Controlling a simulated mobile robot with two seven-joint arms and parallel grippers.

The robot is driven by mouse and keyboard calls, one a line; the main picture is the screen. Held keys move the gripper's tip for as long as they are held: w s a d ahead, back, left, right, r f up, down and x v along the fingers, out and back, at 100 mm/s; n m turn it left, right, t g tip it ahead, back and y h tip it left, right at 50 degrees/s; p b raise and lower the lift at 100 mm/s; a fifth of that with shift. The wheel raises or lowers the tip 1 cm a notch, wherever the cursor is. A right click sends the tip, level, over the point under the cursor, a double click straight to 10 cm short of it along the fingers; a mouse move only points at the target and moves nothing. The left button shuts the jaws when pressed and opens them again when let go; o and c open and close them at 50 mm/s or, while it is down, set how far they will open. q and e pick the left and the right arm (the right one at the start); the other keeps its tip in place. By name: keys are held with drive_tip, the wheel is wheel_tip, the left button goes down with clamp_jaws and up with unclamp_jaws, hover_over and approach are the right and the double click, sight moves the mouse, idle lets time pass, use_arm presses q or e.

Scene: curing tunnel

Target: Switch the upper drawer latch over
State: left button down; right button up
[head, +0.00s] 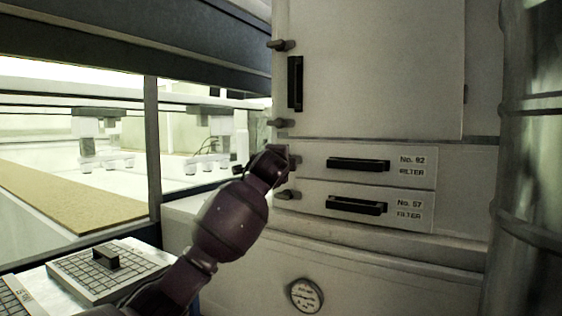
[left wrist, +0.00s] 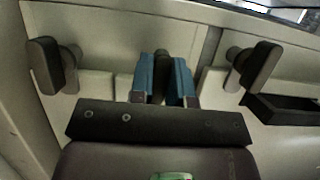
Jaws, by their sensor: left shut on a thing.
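The upper drawer (head: 311,163), labelled No. 82 FILTER, sits flush in the cabinet with a black bar handle (head: 358,164). My left gripper (head: 284,162) reaches in from the lower left to its left edge and mostly hides its latch there. In the left wrist view, the blue fingers of my left gripper (left wrist: 164,82) are closed on both sides of the dark upper drawer latch (left wrist: 161,72). The lower drawer (head: 309,202), labelled No. 57 FILTER, has its own dark latch (head: 287,194) just below; it shows left in the wrist view (left wrist: 46,66). My right gripper is out of view.
Above is a cabinet door (head: 375,65) with a vertical handle (head: 295,83) and two dark latches, one upper (head: 282,45) and one lower (head: 282,123). A gauge (head: 304,295) sits below the drawers.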

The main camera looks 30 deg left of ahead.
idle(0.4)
use_arm(q)
drive_tip(key=c, duration=1.1)
unclamp_jaws()
drive_tip(key=shift+s, duration=0.1)
drive_tip(key=b+v, duration=0.2)
drive_tip(key=v, duration=0.8)
drive_tip(key=shift+s+d+b, duration=0.15)
drive_tip(key=shift+s+b, duration=0.15)
drive_tip(key=shift+r, duration=0.1)
